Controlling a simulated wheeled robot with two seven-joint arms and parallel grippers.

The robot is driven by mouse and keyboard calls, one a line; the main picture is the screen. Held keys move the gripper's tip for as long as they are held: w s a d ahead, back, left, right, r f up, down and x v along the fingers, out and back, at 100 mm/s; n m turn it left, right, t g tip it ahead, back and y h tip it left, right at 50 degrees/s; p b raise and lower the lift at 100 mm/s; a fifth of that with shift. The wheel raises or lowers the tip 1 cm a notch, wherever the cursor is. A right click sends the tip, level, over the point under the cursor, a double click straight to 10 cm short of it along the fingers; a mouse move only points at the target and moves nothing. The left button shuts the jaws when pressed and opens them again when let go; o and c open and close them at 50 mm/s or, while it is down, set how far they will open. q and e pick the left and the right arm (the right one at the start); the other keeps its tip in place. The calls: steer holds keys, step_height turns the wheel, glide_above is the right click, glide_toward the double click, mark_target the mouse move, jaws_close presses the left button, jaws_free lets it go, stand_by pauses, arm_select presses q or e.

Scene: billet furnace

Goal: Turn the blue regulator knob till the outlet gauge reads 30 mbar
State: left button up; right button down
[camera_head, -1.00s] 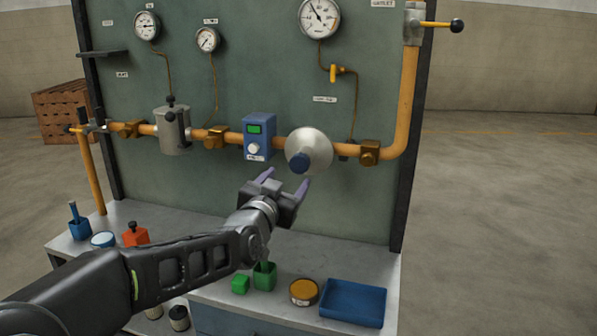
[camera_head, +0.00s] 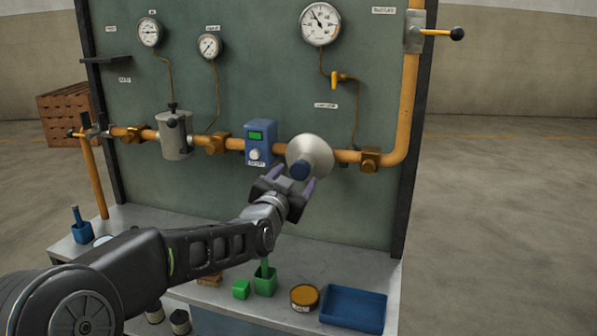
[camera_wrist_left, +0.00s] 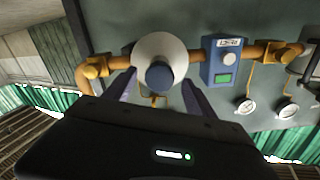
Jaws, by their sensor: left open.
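The blue regulator knob (camera_head: 300,170) sits on the front of the silver regulator dome (camera_head: 316,150) on the orange pipe. The knob also shows in the left wrist view (camera_wrist_left: 159,76), between the two purple fingers. My left gripper (camera_head: 294,183) is open, just below and in front of the knob, with its fingertips close to the knob's sides. I cannot tell whether they touch it. The outlet gauge (camera_head: 320,23) is the large dial at the top right of the panel; its needle points to the upper left and its numbers are too small to read. My right gripper is not in view.
A blue box with a green display (camera_head: 260,142) is on the pipe left of the regulator. A yellow-handled lever (camera_head: 440,33) is at the upper right. The bench below holds green blocks (camera_head: 264,281), an orange-topped tin (camera_head: 304,297) and a blue tray (camera_head: 352,308).

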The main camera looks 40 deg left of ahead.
mark_target(298, 174)
arm_select(q)
steer(key=x, duration=0.3)
steer(key=shift+w+a, duration=0.1)
steer(key=shift+w, duration=0.1)
steer(key=shift+c, duration=0.4)
steer(key=c, duration=1.3)
